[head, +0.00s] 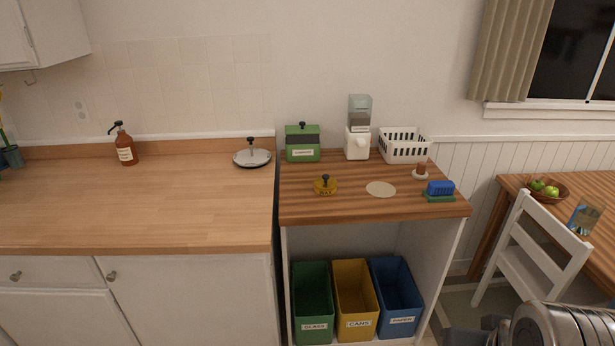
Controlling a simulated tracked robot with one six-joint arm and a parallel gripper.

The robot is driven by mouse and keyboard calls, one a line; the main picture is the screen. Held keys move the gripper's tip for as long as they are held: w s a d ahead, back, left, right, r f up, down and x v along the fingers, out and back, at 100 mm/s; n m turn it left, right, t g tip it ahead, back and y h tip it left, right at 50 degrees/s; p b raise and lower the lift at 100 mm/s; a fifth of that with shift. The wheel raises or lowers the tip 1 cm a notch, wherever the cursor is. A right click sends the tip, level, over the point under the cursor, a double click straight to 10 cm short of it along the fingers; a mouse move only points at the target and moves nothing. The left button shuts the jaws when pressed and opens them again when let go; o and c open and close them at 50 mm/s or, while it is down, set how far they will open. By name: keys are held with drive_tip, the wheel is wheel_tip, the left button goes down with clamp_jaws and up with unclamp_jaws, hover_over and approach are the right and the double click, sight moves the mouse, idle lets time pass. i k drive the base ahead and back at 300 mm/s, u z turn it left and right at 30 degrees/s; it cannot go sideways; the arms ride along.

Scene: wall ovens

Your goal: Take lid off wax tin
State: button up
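A pale round mat (381,189) lies right of the tin. Behind stand a green canister (303,143), a grinder-like appliance (358,130) and a white basket (404,146). A blue sponge (440,187) lies right. A silver lid (252,158) rests on the left counter. A white chair (528,254) stands right.

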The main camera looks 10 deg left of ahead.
sight(325, 183)
drive_tip(key=u, duration=0.3)
drive_tip(key=i, duration=0.7)
drive_tip(key=u, duration=0.75)
drive_tip(key=i, duration=0.8)
drive_tip(key=u, duration=0.35)
